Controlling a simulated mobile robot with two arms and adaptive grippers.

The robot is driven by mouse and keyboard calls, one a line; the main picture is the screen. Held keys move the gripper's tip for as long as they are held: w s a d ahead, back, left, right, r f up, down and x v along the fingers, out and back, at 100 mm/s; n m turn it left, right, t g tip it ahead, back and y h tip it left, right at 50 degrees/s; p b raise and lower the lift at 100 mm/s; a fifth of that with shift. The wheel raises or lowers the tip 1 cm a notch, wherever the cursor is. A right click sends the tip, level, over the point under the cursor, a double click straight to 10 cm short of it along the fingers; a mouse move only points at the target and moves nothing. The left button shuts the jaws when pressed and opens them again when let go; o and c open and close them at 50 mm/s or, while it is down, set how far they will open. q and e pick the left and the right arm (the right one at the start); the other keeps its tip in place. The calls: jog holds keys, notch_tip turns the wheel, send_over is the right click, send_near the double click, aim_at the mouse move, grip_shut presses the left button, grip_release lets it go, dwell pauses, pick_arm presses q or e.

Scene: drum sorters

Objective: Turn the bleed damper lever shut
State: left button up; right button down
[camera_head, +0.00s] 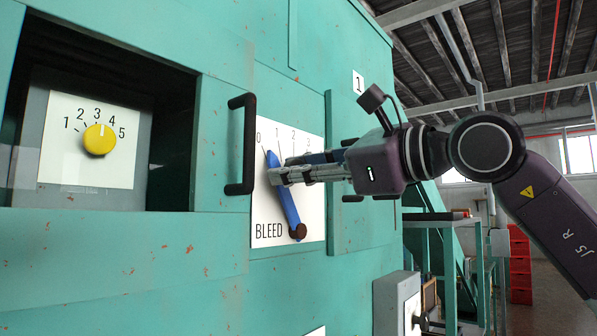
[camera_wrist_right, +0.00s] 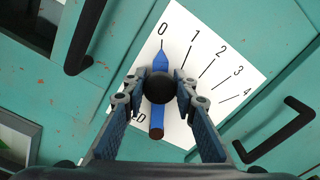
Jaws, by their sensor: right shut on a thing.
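The blue bleed damper lever (camera_head: 286,205) is mounted on a white scale plate (camera_head: 312,228) marked BLEED, with numbers from 0 upward. Its brown pivot (camera_head: 298,231) is at the lower end, and its pointed tip is at the 0 mark. In the right wrist view the lever (camera_wrist_right: 160,57) also points to 0, and a black round knob (camera_wrist_right: 159,88) stands out from it. My right gripper (camera_head: 280,174) is shut on the knob, with one finger on each side in the wrist view (camera_wrist_right: 159,94). The fingers hide part of the lever in the head view. My left gripper is not in view.
A black handle (camera_head: 240,145) sticks out left of the plate, and another (camera_wrist_right: 280,132) is to its right in the wrist view. A recess at the left holds a yellow dial (camera_head: 99,139). Red crates (camera_head: 520,265) stand far back right.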

dwell(0.4)
jog(key=c, duration=1.6)
grip_release()
jog(key=v, duration=1.2)
jog(key=shift+s, duration=0.1)
